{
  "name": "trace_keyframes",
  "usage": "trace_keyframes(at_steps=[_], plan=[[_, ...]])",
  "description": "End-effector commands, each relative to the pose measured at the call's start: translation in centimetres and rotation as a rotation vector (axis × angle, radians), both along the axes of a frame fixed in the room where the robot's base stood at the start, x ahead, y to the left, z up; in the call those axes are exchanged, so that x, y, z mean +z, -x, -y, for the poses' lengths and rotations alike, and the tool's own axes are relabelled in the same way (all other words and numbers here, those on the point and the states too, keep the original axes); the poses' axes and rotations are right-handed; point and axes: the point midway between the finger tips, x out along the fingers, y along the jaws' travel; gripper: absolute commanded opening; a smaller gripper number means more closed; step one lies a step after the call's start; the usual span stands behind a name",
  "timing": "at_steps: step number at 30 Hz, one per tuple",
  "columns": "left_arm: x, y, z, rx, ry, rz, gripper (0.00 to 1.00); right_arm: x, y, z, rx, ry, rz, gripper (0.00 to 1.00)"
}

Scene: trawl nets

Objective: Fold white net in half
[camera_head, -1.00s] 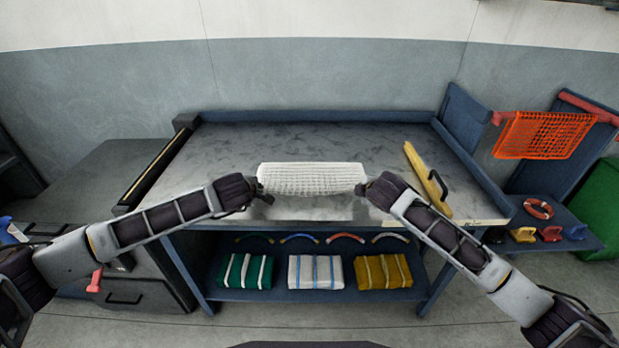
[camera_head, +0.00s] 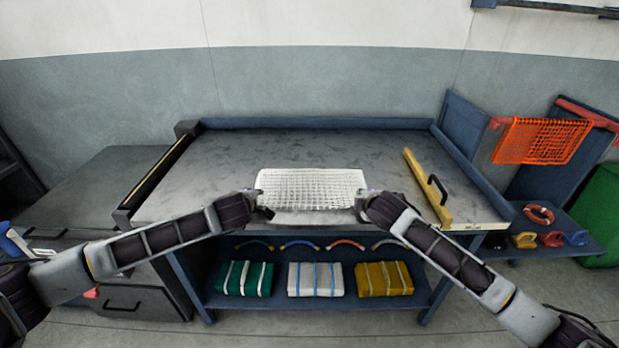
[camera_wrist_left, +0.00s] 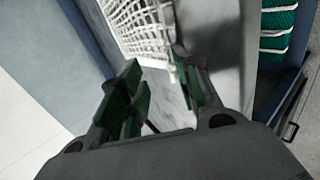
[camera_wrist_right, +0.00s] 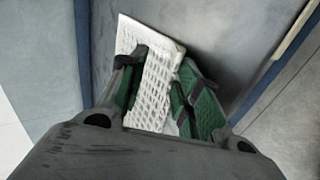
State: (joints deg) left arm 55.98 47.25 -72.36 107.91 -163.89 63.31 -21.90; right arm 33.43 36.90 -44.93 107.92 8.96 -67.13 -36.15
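The white net (camera_head: 312,188) lies as a rectangle on the grey worktable (camera_head: 240,150), near its front edge. I cannot tell how many layers it has. My left gripper (camera_head: 264,209) is at the net's front left corner. In the left wrist view its green-padded fingers (camera_wrist_left: 158,88) stand apart, with the net (camera_wrist_left: 142,25) beyond them, close to one fingertip. My right gripper (camera_head: 362,202) is at the front right corner. In the right wrist view its fingers (camera_wrist_right: 160,85) stand apart, with the net (camera_wrist_right: 152,88) showing between and beyond them.
A yellow bar with a black handle (camera_head: 428,188) lies on the table's right side. Folded green (camera_head: 243,279), white (camera_head: 315,279) and yellow (camera_head: 384,278) bundles sit on the shelf below. An orange net (camera_head: 541,140) hangs at the right. The table behind the white net is clear.

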Motion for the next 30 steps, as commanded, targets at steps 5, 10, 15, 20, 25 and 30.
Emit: trace_keyframes(at_steps=[5,10,15,20,25,30], plan=[[0.0,0.0,0.0,0.000,0.000,0.000,0.39,0.0,0.0,0.0,0.000,0.000,0.000,0.39],[0.3,0.1,0.0,0.000,0.000,0.000,0.39,0.3,0.1,0.0,0.000,0.000,0.001,0.39],[1.4,0.6,0.1,-0.001,0.002,0.001,0.39,1.5,0.5,0.0,0.001,-0.001,0.001,0.39],[2.9,1.1,0.0,-0.001,0.001,0.002,0.39,2.9,1.1,0.0,0.000,0.000,0.002,0.39],[4.2,2.1,0.0,-0.001,0.001,0.000,0.39,4.2,2.1,0.0,0.001,-0.001,0.001,0.39],[5.5,3.1,0.0,0.000,0.000,0.001,0.39,5.5,3.1,0.0,0.001,0.000,0.001,0.39]])
